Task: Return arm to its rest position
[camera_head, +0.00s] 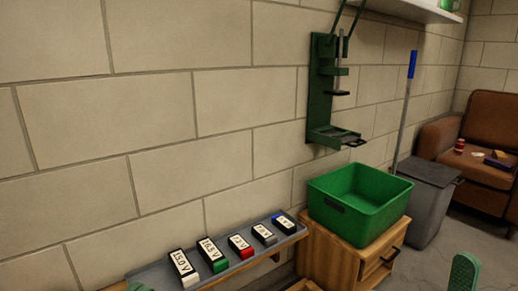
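At the bottom right edge, a green rounded finger-like piece (465,272) sticks up into view; it looks like the tip of my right gripper, and the rest is cut off.
Several voltage-labelled battery packs (240,247) stand in a row on the narrow grey shelf (155,277). A green bin (362,216) sits on a wooden cabinet (328,257). A green wall-mounted stand (320,95), grey trash can (432,205) and brown sofa (478,115) are beyond.

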